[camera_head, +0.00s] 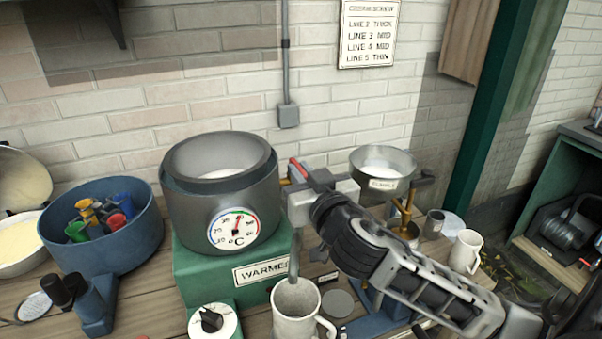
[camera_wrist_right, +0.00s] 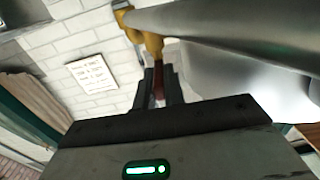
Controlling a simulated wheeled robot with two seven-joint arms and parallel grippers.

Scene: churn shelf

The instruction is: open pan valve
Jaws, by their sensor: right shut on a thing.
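The pan (camera_head: 222,190) is a dark grey round vessel with a thermometer dial (camera_head: 236,228) on its front. It stands on the green warmer (camera_head: 195,265) and holds something white. A brass valve (camera_wrist_right: 146,36) comes off the pan's side, large in the right wrist view. Its red handle (camera_head: 297,167) sticks up at the pan's right side in the head view. My right gripper (camera_wrist_right: 158,88) is shut on the red handle, with its dark fingers on either side of it. A spout (camera_head: 295,255) hangs over a light mug (camera_head: 296,305). My left gripper is in neither view.
A blue tub (camera_head: 125,245) with coloured scoops stands left of the warmer. A metal bowl (camera_head: 383,170) is behind my right arm, and a white mug (camera_head: 465,251) is to its right. A brick wall (camera_head: 200,80) closes the back.

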